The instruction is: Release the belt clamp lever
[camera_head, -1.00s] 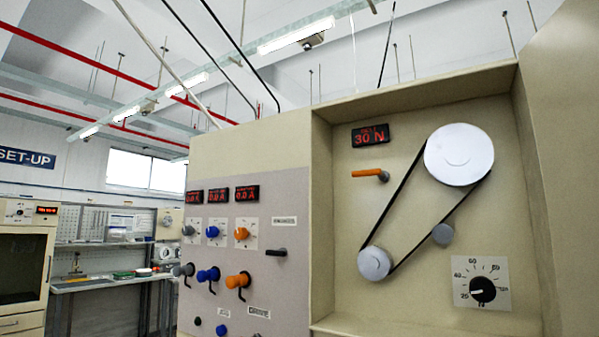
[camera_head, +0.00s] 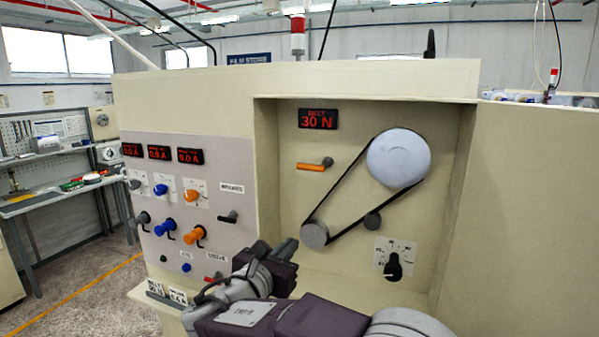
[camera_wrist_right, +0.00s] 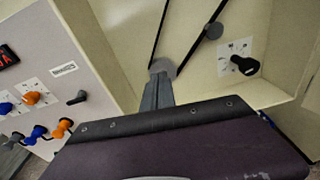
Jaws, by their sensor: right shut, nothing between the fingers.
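The orange-handled lever (camera_head: 311,167) sits in the recess below the red "30 N" display (camera_head: 318,118). Its handle lies roughly level, pointing left from a grey pivot. A black belt (camera_head: 352,184) runs around a large pale pulley (camera_head: 398,158) and a small grey pulley (camera_head: 314,235). My right gripper (camera_head: 288,247) is shut and empty, below and left of the small pulley and well below the lever. In the right wrist view its closed fingers (camera_wrist_right: 157,82) point toward the small pulley (camera_wrist_right: 163,67); the lever is out of that view. My left gripper is not in view.
A black dial (camera_head: 393,268) is at the recess's lower right, with a grey idler (camera_head: 372,221) above it. The panel left of the recess carries several knobs and a black lever (camera_head: 229,216). The recess's side walls and lower ledge bound the space.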

